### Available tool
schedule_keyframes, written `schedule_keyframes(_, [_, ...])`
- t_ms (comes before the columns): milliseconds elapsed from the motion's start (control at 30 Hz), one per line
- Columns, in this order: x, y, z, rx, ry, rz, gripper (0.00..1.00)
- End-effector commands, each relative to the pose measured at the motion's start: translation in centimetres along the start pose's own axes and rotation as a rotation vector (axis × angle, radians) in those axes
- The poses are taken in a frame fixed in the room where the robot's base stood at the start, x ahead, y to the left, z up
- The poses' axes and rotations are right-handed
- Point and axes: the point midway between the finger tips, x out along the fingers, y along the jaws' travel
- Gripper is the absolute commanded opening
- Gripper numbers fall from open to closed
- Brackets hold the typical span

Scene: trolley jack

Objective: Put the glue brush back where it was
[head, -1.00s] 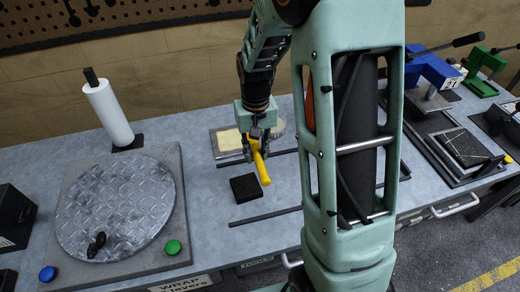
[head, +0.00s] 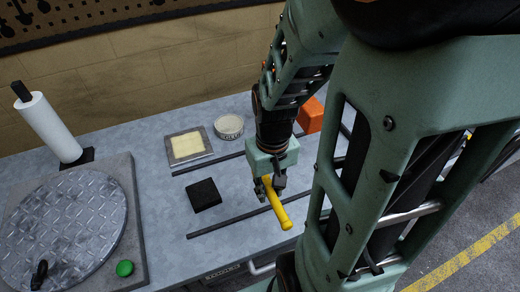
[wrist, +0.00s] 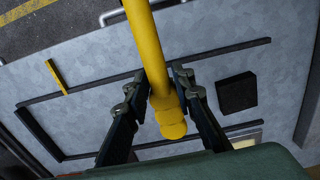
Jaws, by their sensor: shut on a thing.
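The glue brush (head: 279,210) shows as a thick yellow handle; I cannot make out its bristles. My gripper (head: 270,186) is shut on it and holds it tilted over the right part of the bench, right of the black block. In the wrist view the yellow handle (wrist: 146,45) runs between the two dark fingers (wrist: 158,84) and ends in a rounded knob. A round pale dish (head: 229,126) and a framed cream pad (head: 188,148) stand behind and left of my gripper. I cannot tell which spot the brush came from.
Dark rails (head: 215,228) lie on the bench around the work area. A black block (head: 203,195) sits left of my gripper. An orange block (head: 311,116) stands behind right. A short yellow strip (wrist: 56,76) lies by a rail. A turntable (head: 68,228) and paper roll (head: 48,127) are left.

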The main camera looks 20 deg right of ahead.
Motion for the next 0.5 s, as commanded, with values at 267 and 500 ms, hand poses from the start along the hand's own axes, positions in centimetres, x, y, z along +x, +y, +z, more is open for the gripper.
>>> schedule_keyframes(267, [0.8,0.6,0.1,0.001,-0.001,0.000,0.03])
schedule_keyframes(500, [3.8,2.6,-4.8,0.002,0.001,0.000,0.03])
